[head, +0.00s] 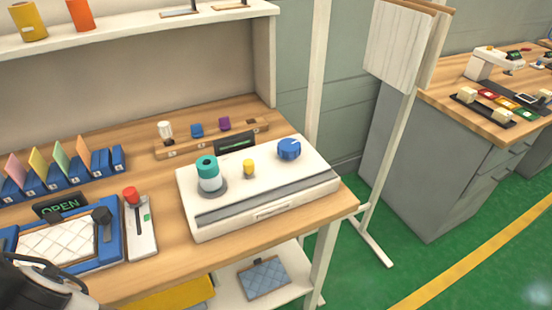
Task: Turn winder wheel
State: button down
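A white box-shaped machine (263,202) sits at the right end of the wooden workbench. A round blue knob or wheel (289,149) with a lighter mark on top is at its back right; it looks like the winder wheel. A teal-and-white spool (209,174) stands upright on a grey disc on the left of the same machine. A small yellow peg (249,168) stands between the spool and the blue wheel. Part of my arm shows at the lower left corner, well apart from the machine. My gripper's fingertips are not visible.
Left of the machine are a red-knobbed lever box (142,228) and a blue tray (107,257) with a quilted white pad, beside an OPEN sign (61,206). A wooden rack (185,146) stands behind. A post-mounted board (397,45) stands right of the bench.

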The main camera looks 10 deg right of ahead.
aim_at(288, 150)
jog(key=l+z, duration=0.2)
jog(key=z, duration=0.15)
jog(key=i+l+z, duration=0.15)
jog(key=z, duration=0.2)
jog(key=i+l+z, duration=0.1)
jog(key=z, duration=0.25)
